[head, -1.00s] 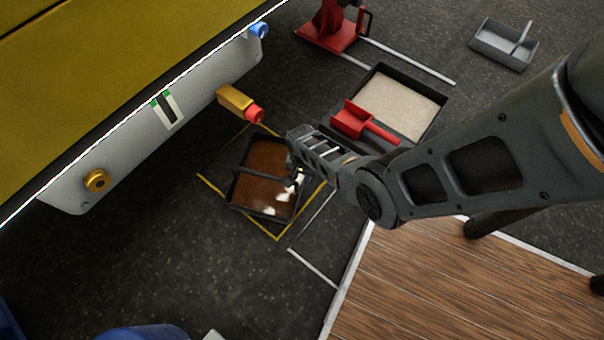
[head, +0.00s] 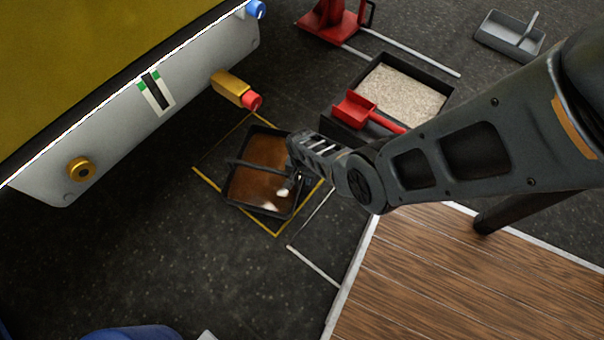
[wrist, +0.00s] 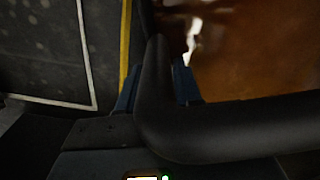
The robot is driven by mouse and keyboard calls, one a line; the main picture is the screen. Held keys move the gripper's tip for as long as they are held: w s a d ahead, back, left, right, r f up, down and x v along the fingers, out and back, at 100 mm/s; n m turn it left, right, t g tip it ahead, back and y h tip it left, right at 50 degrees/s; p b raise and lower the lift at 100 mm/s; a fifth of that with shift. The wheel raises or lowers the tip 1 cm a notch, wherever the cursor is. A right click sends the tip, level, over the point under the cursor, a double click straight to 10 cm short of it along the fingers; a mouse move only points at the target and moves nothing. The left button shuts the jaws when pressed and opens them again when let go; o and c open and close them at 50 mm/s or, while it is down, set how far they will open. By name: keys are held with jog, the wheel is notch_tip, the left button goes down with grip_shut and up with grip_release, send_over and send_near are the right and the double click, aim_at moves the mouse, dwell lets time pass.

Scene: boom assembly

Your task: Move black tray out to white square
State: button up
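The black tray (head: 229,180) holds brown liquid with bright glints and has a bar across it. It sits within the yellow-outlined square (head: 210,184). My gripper (head: 295,180) is at the tray's right side, partly hidden by my arm. In the wrist view my gripper (wrist: 157,90) has a blue finger on each side of the tray's dark rim (wrist: 158,75), close against it, and looks shut on it. The white square's outline (head: 313,265) lies on the floor just right of the yellow one, partly hidden by my arm.
A yellow cylinder with a red end (head: 235,91) juts from the grey machine panel (head: 115,135) above the tray. A pan of pale grit (head: 410,92) with a red scoop (head: 357,110) stands at upper right. A wooden platform (head: 450,280) borders the white outline.

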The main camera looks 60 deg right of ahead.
jog(key=shift+f, duration=0.55)
grip_shut()
dwell(1.2)
